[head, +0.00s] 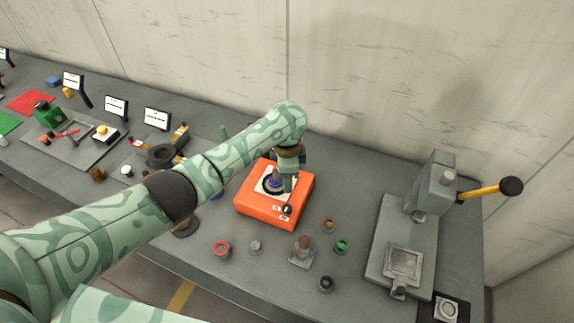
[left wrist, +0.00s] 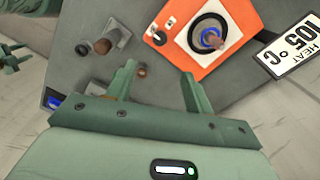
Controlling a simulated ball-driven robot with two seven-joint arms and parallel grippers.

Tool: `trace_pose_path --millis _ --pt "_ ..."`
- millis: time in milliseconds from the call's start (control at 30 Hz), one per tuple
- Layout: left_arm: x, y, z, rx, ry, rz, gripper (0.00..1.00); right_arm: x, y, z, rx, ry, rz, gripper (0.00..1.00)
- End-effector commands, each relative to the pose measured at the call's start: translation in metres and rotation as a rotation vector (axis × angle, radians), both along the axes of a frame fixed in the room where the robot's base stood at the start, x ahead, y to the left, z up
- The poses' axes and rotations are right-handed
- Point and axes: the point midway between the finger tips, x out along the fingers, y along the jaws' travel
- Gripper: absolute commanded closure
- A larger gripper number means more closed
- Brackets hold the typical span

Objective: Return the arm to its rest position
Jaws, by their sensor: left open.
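My left arm (head: 215,165) reaches in from the left across the bench. Its gripper (head: 289,180) points down at the orange box in the head view, overlapping its back edge. In the left wrist view the gripper (left wrist: 160,82) is open, with nothing between its two fingers. The orange box (head: 265,212) has a white top plate with a dark ring and a blue-purple cone (head: 275,181) standing in it. The box also shows beyond the fingers in the left wrist view (left wrist: 188,58). I cannot tell the exact height of the fingers. My right gripper is not in view.
A press (head: 432,190) with a yellow lever stands at the right.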

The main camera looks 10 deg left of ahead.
Motion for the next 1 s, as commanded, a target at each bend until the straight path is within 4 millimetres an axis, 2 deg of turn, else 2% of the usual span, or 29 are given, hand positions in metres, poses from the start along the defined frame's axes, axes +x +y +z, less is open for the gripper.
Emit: trace_pose_path --millis 167,700,833,933,1000 --pt "0.0 0.0 0.01 0.001 -0.001 0.0 0.48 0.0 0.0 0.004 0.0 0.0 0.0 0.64" --pt "-0.004 -0.002 0.007 -0.004 -0.003 -0.001 0.48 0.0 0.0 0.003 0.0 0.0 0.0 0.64" --pt "-0.027 -0.013 -0.013 -0.041 -0.045 0.004 0.48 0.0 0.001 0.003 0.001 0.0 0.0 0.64" --pt "-0.059 -0.019 -0.03 -0.089 -0.121 0.048 0.48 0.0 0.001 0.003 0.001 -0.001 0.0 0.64" --pt "-0.083 -0.013 -0.035 -0.115 -0.196 0.113 0.48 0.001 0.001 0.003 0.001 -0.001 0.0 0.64"
